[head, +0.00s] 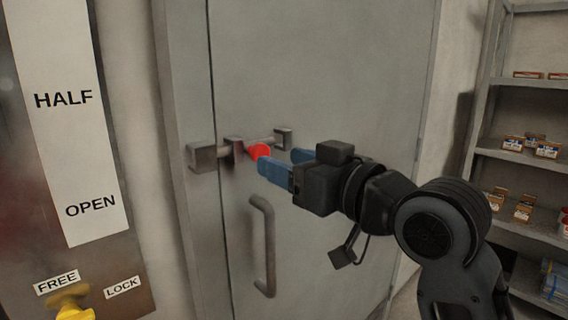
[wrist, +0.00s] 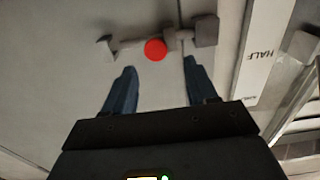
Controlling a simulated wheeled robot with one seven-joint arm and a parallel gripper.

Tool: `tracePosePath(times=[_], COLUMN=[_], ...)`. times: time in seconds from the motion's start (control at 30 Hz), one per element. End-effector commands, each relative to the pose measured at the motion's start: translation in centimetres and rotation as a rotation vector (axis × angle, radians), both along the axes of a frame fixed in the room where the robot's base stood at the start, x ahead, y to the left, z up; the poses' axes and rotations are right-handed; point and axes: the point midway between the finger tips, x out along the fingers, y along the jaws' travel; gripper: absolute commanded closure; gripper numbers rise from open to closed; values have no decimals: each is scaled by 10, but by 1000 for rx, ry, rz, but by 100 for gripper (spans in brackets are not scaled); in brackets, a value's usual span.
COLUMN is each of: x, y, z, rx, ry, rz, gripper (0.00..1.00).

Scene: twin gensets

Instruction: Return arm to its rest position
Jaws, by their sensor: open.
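My gripper (head: 282,163) has two blue fingers and reaches from the right toward a grey metal door. Its fingers are apart, and nothing is between them. In the wrist view my gripper (wrist: 155,92) is also open, with a red knob (wrist: 155,50) just beyond the fingertips. The red knob (head: 259,151) sits on a sliding bolt (head: 273,143) on the door. In the head view the knob is close to the near fingertip; whether they touch I cannot tell. The bolt spans the brackets at the door's left edge.
The grey door (head: 330,60) has a handle (head: 265,245) below the bolt. A panel at left carries a HALF/OPEN label strip (head: 68,150) and a yellow knob (head: 75,312). Shelves (head: 530,155) with small boxes stand at right, behind my arm.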

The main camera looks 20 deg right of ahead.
Motion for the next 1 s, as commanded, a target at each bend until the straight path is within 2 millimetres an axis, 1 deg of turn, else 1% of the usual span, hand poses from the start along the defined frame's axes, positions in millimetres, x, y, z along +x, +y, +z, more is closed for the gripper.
tracePosePath(times=[0.23,0.37,0.47,0.67,0.8,0.87,1.0], x=[-1,-6,-15,-46,-75,-90,-128], y=[1,3,6,8,9,9,8], z=[-3,-18,-41,-97,-136,-152,-188], rx=[8,57,122,239,288,301,311], ry=[2,7,16,42,68,81,116], rz=[-1,-15,-39,-115,-175,-199,-256], gripper=[43,43,43,43,43,43,43])
